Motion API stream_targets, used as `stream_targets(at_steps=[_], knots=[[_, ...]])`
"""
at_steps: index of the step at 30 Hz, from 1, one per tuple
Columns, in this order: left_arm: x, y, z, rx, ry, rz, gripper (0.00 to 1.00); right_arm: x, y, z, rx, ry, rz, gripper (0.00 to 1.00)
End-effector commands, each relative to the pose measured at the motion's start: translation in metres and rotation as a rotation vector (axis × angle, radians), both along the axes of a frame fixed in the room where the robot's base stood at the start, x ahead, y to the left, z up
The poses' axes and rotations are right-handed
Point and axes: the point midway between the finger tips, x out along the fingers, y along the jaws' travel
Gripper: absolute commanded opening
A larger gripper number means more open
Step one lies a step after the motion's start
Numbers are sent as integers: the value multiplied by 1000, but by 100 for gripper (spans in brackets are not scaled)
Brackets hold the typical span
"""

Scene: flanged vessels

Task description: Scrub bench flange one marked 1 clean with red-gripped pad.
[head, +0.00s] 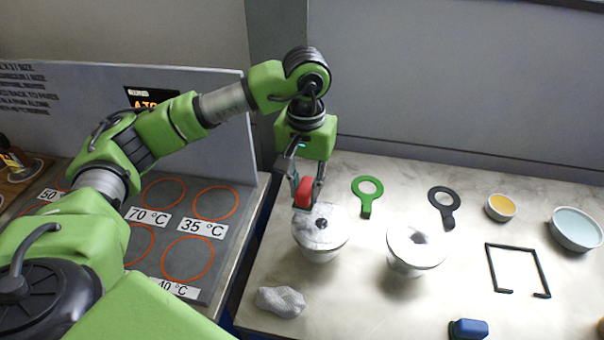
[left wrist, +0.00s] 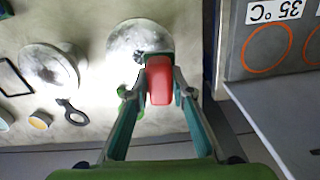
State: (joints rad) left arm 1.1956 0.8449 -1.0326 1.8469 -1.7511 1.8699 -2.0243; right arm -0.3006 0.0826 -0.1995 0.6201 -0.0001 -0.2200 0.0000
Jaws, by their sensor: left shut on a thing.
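My left gripper (head: 304,194) is shut on the red grip of the pad (head: 305,191). It holds the pad at the far edge of the left white flanged vessel (head: 318,240); I cannot tell whether the pad touches the flange. This flange has a dark smudge near its middle. In the left wrist view the red grip (left wrist: 159,82) sits between the fingers, in front of the grey-smeared flange (left wrist: 125,38). A second flanged vessel (head: 416,247) with a dark mark stands to the right. I cannot read a number 1 on either flange. My right gripper is not in view.
A green ring tool (head: 366,205) and a dark ring tool (head: 446,220) lie behind the vessels. A crumpled grey cloth (head: 280,301), blue block (head: 468,328), black frame (head: 490,270), yellow-filled bowl (head: 500,208) and pale blue bowl (head: 576,230) surround them. A hotplate panel (head: 210,265) is left.

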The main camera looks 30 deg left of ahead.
Motion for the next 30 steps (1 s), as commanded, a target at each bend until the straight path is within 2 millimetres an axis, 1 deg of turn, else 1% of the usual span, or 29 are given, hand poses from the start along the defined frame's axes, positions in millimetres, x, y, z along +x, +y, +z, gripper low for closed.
stream_targets(at_steps=[1,3,9,30], knots=[[-1,-2,8,-1,-2,-1,0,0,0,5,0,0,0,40],[-2,-4,14,-2,-1,1,0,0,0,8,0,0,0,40],[-5,-7,25,-1,0,6,0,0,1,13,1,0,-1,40],[-5,-8,24,-1,0,6,0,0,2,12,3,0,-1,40]])
